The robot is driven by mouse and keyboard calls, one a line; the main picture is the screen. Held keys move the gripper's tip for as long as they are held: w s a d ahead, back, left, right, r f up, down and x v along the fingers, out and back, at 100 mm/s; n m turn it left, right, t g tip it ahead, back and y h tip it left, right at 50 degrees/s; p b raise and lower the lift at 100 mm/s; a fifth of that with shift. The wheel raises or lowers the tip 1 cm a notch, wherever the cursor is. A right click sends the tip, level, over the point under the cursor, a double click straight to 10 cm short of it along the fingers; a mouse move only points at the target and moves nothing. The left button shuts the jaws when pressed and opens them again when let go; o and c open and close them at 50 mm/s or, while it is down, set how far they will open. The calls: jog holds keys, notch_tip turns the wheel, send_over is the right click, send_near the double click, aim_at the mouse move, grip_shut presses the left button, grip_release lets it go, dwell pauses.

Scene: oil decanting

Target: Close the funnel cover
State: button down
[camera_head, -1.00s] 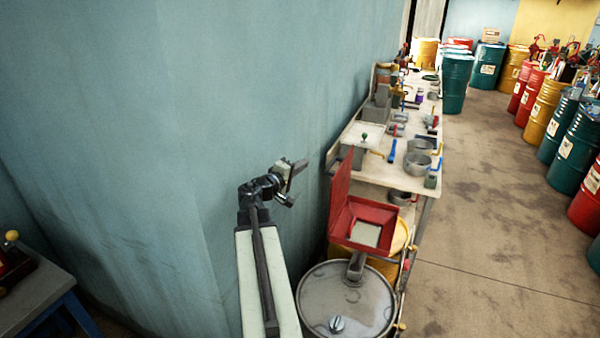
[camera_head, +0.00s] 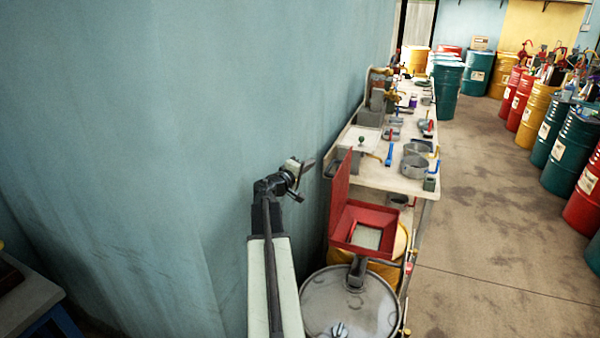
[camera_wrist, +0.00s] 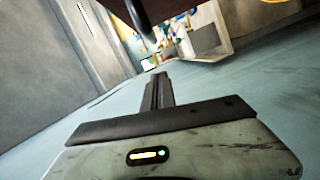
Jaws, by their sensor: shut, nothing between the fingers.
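The red funnel (camera_head: 374,220) sits at the near end of the workbench, above a grey drum (camera_head: 350,305). Its red cover (camera_head: 339,196) stands upright, open, along the funnel's left side. My gripper (camera_head: 306,168) is left of the cover and a little higher in the picture, between it and the blue wall, apart from the cover as far as I can tell. Its fingers are shut and empty. In the wrist view my gripper (camera_wrist: 160,82) points out over the wall, and a dark reddish-brown panel, perhaps the cover, crosses the top edge.
The blue wall (camera_head: 200,130) is close on the left of my arm. The workbench (camera_head: 385,175) behind the funnel holds pots and tools. Several coloured drums (camera_head: 553,135) line the right side. The floor (camera_head: 470,210) between is clear.

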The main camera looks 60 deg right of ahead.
jog(key=s, duration=0.4)
jog(key=shift+d+f+b, duration=0.3)
jog(key=shift+f+b, duration=0.1)
